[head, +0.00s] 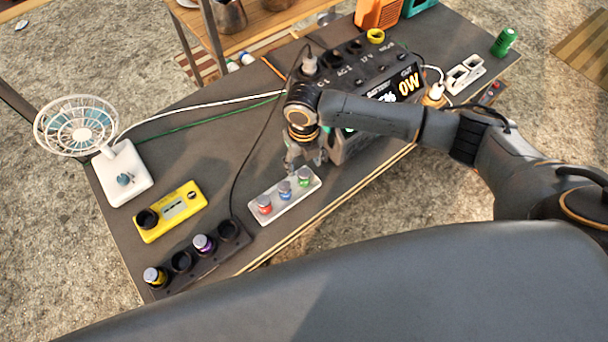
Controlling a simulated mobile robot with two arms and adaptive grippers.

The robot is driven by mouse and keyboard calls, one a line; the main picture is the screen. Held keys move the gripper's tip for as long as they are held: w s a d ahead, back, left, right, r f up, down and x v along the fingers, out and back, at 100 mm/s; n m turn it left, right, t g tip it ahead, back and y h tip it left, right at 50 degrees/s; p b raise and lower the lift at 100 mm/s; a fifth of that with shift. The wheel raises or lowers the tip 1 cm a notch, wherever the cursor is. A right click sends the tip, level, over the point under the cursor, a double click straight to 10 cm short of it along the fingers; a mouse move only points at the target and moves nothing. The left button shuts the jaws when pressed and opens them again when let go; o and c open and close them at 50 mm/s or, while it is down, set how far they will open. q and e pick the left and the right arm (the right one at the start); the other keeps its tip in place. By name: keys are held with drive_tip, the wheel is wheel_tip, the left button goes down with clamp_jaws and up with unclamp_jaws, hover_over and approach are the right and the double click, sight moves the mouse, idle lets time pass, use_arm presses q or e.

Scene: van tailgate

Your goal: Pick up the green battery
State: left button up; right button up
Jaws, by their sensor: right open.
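The green battery (304,178) stands upright in a white tray (276,211) on the dark table, at the tray's right end. A blue battery (285,188) and a red battery (264,204) stand beside it in the same tray. My right gripper (304,166) is open and points down just above and behind the green battery. Its fingers are very close to the battery; I cannot tell whether they touch it. My left gripper is not in view.
A power station (372,75) stands right behind my right gripper. A yellow tester (170,211) and a dark charger (190,262) with yellow and purple batteries lie to the left. A white fan (122,172) stands at the left edge. A green can (504,42) is far right. Cables cross the table.

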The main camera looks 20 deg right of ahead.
sight(304, 172)
drive_tip(key=shift+f+p, duration=0.75)
drive_tip(key=shift+f, duration=2.35)
clamp_jaws()
